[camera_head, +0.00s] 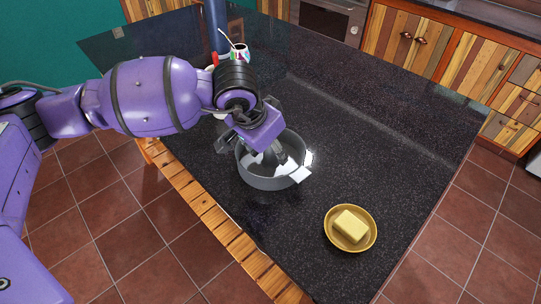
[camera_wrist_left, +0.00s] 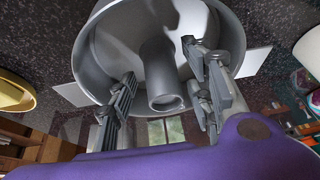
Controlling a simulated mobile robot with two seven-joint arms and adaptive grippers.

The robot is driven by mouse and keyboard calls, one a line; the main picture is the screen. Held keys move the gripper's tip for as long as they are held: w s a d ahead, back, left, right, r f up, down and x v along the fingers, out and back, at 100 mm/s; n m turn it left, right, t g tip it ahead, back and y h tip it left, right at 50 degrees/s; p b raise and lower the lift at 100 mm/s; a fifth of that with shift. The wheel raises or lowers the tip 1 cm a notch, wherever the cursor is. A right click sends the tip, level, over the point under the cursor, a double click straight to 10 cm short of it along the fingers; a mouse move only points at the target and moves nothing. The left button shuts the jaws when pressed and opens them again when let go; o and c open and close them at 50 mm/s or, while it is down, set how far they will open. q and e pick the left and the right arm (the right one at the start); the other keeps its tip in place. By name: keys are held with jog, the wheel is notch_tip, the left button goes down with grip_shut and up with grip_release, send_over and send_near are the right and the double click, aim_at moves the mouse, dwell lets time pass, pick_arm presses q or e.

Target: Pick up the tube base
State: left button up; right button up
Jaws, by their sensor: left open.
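The tube base shows as a grey metal tube (camera_wrist_left: 162,82) standing in the middle of a round grey pan (camera_head: 270,182). The pan rests on the dark countertop, has light flat tabs at its sides, and also shows in the left wrist view (camera_wrist_left: 95,62). My left gripper (camera_head: 268,152) is open over the pan and reaches down into it. In the left wrist view its fingers (camera_wrist_left: 165,88) stand on either side of the tube, with gaps visible. Contact cannot be told. The gripper hides most of the tube in the head view. My right gripper is not in view.
A yellow dish (camera_head: 331,237) with a block of butter (camera_head: 350,226) stands to the right and nearer the front edge. A patterned cup (camera_head: 239,53) with a straw stands behind my arm, near a tall blue object (camera_head: 216,25). The counter's right side (camera_head: 385,140) is clear.

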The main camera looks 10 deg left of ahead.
pick_arm(q)
jog(key=shift+c, duration=0.2)
grip_shut()
jog(key=shift+r, duration=0.1)
